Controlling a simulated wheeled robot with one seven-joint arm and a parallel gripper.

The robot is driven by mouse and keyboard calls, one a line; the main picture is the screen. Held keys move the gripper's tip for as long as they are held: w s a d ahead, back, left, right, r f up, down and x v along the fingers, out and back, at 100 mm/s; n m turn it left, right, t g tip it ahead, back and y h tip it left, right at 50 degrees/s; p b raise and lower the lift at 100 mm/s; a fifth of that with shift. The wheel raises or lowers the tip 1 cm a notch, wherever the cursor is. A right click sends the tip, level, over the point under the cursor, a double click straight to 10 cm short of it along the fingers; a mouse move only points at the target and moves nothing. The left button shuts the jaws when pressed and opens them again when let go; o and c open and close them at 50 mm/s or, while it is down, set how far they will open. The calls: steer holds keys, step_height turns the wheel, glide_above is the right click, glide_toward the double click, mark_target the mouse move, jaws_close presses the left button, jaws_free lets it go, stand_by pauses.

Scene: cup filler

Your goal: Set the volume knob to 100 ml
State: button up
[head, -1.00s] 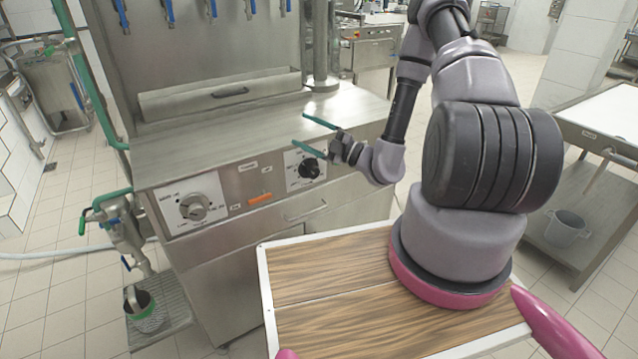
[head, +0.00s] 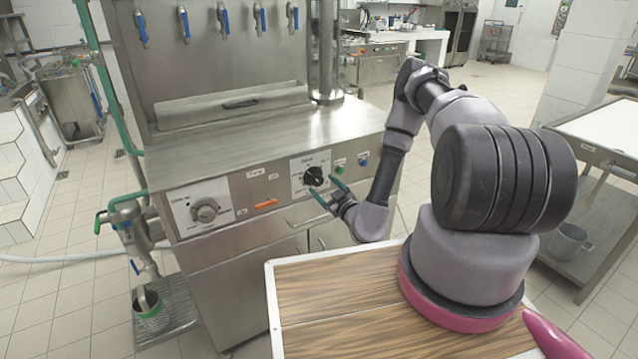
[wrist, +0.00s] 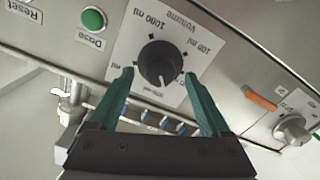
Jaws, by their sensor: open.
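The volume knob (head: 313,176) is a round black knob on a white plate on the machine's front panel. In the wrist view the knob (wrist: 160,63) appears upside down, with its plate (wrist: 186,28) reading "Volume", "1000 ml" at upper left and "100 ml" at upper right. A light mark shows on the knob's lower part, but I cannot tell its exact setting. My gripper (head: 326,187) is open in front of the knob, its green fingers pointing at the panel. In the wrist view my gripper (wrist: 159,74) has one fingertip either side of the knob, with visible gaps.
A green Dose button (wrist: 93,19) and a Reset button sit beside the volume plate. An orange switch (head: 266,204) and another grey knob (head: 205,211) are farther left on the panel. My wooden-topped base stands close to the machine.

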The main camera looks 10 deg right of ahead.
mark_target(319, 182)
steer(key=shift+x, duration=1.7)
jaws_close()
